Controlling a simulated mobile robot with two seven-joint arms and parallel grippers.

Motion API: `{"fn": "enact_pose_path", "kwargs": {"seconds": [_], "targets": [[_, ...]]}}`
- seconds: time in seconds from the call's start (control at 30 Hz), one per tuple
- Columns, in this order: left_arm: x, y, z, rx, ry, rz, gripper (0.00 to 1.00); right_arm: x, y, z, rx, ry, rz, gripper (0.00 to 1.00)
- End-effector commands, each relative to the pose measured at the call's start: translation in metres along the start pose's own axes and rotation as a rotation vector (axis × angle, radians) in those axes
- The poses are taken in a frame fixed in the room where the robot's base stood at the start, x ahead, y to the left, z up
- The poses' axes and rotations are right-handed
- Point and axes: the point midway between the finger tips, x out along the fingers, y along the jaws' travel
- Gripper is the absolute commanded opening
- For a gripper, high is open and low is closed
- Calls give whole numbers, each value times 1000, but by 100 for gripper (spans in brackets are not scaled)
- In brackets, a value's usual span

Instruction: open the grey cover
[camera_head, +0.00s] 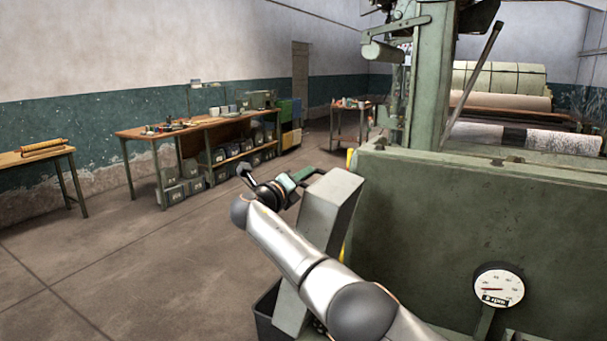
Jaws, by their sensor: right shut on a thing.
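The grey cover (326,212) is a light grey, box-like panel at the left end of the green machine. It stands tilted, with its upper end leaning right, and my right arm crosses in front of its lower part. My right gripper (298,179) is at the cover's upper left edge, shut on a part of it. The exact grip is small and partly hidden by my wrist, so I cannot tell how the fingers sit. I cannot tell how far the cover is open. My left gripper is not in view.
The green machine body (440,230) fills the right side, with a round dial gauge (498,287) on its front. A dark bin (266,318) stands below the cover. Workbenches (150,131) line the far wall. The floor (130,265) at left is clear.

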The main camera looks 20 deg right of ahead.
Motion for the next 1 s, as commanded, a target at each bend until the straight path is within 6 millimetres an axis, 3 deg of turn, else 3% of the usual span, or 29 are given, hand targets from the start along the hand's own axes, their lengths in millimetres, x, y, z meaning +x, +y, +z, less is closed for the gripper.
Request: {"fn": "enact_pose_path", "kwargs": {"seconds": [0.03, 0.5, 0.53, 0.73, 1.0], "targets": [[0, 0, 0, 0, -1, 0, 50, -1, 8, -6, -4, 9, 14, 0], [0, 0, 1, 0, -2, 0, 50, -2, 10, -7, -6, 12, 15, 0], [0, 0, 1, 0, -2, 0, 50, -2, 10, -7, -6, 12, 15, 23], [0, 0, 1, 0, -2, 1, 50, -2, 9, -6, -6, 11, 13, 46], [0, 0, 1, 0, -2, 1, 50, -1, 6, -4, -4, 8, 8, 47]]}}
